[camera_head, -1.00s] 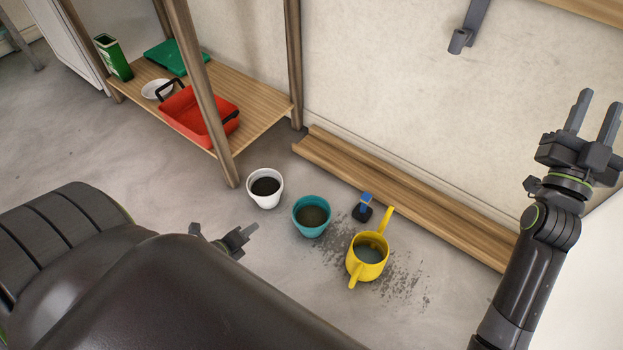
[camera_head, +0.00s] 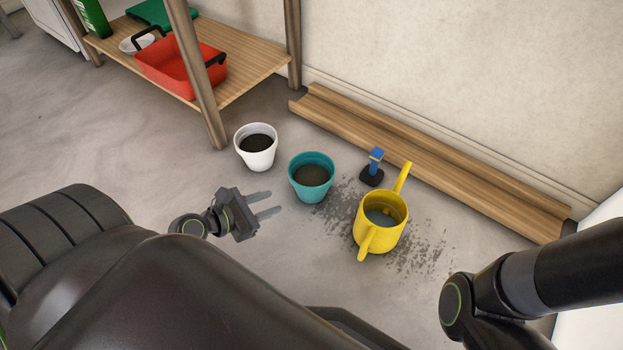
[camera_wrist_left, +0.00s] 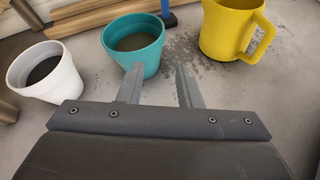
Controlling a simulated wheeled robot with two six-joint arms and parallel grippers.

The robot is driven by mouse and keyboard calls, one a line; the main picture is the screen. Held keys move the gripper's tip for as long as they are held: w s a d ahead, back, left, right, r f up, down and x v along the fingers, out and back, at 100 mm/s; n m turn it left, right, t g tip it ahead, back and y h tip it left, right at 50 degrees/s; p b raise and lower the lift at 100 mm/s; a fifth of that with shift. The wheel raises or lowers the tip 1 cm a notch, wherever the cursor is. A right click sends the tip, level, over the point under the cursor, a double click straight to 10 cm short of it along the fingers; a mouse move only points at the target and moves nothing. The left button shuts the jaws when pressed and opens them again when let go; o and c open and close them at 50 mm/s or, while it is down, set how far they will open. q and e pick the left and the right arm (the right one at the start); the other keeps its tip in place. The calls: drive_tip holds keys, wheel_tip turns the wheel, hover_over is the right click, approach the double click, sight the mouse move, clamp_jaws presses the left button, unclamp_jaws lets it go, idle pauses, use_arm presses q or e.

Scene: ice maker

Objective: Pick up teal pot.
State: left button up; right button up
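The teal pot (camera_head: 311,178) stands upright on the floor with dark soil in it, between a white pot and a yellow watering can. My left gripper (camera_head: 270,204) is open and empty, low over the floor, in front and to the left of the teal pot. In the left wrist view the teal pot (camera_wrist_left: 134,45) is just beyond the fingers (camera_wrist_left: 160,88), nearer the left finger, whose tip overlaps its lower wall. I cannot tell whether it touches. My right gripper is out of view; only part of the right arm shows.
The white pot (camera_head: 256,148) stands left of the teal pot. The yellow watering can (camera_head: 380,222) and a small blue-handled tool (camera_head: 374,168) are to its right. Dark crumbs lie on the floor there. A wooden ledge (camera_head: 420,165) runs along the wall. A shelf (camera_head: 245,68) holds a red tray (camera_head: 180,70).

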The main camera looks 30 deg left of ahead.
use_arm(q)
drive_tip(key=b, duration=0.4)
approach(316, 188)
drive_tip(key=x, duration=0.5)
drive_tip(key=b+x, duration=0.2)
drive_tip(key=x, duration=0.2)
drive_tip(key=shift+w+d+f, duration=0.1)
drive_tip(key=shift+w, duration=0.3)
drive_tip(key=shift+w+d, duration=0.15)
drive_tip(key=shift+w, duration=0.35)
drive_tip(key=shift+c, duration=0.4)
clamp_jaws()
drive_tip(key=shift+s+f+b, duration=0.15)
drive_tip(key=shift+f+b, duration=0.05)
drive_tip(key=shift+b, duration=0.1)
